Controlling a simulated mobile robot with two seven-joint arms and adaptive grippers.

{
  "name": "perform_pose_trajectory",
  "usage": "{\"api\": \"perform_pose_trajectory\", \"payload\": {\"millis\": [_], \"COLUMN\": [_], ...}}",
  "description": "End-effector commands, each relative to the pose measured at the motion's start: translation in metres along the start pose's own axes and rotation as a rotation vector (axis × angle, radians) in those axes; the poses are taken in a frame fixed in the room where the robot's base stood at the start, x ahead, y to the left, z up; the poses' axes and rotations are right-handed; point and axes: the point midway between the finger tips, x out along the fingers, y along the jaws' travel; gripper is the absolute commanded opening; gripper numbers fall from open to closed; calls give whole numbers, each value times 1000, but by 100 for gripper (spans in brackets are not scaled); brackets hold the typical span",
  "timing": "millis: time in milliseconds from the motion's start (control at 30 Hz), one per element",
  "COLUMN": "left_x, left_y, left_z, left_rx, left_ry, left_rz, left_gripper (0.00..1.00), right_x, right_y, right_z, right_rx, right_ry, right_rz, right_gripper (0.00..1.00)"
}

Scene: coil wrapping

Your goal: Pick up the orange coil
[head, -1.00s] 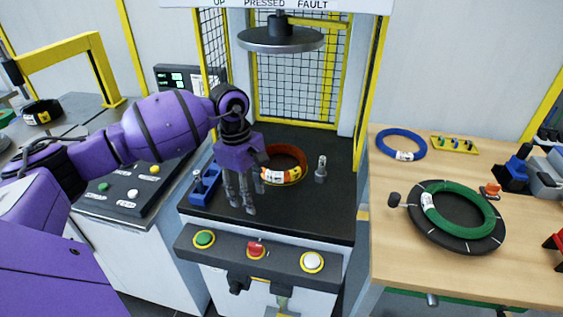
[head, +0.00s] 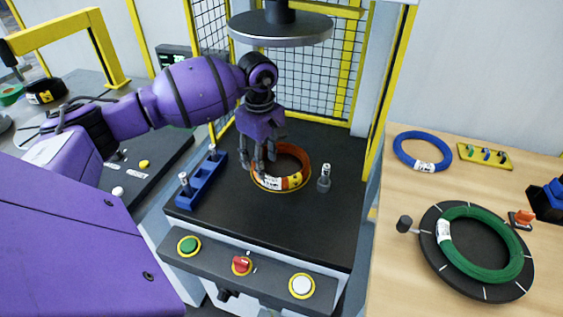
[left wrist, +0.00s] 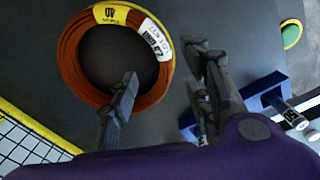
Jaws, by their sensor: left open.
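The orange coil (head: 297,182) lies flat on the dark press bed (head: 215,208), with a yellow and a white label on its side. It also shows in the left wrist view (left wrist: 71,60), in the upper left. My left gripper (head: 263,168) is open at the coil's left side in the head view, its fingers pointing down. In the left wrist view the fingers (left wrist: 165,90) stand apart. One finger overlaps the coil's ring in the picture and the other is outside it, near the white label. I cannot tell whether either touches. My right gripper is not in view.
A round press plate (head: 280,30) hangs above the bed. A blue holder (head: 203,180) stands left of the coil and a small metal post (head: 324,179) right of it. A button panel (head: 215,252) runs along the front.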

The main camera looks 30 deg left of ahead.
Motion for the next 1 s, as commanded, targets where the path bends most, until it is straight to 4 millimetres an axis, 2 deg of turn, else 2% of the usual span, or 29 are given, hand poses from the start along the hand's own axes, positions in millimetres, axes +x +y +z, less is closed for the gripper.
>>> {"api": "perform_pose_trajectory", "payload": {"millis": [300,600,933,1000], "left_x": [41,48,47,47], "left_y": [-3,-3,-3,-2], "left_z": [4,4,4,4], "left_rx": [-1,0,0,0], "left_ry": [-2,-1,-1,-1], "left_rz": [2,1,2,2], "left_gripper": [45,45,1,0], "right_x": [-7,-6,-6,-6], "right_y": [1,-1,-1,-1], "right_z": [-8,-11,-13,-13], "right_rx": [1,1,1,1], "right_ry": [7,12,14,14], "right_rz": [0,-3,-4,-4], "right_gripper": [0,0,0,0]}}
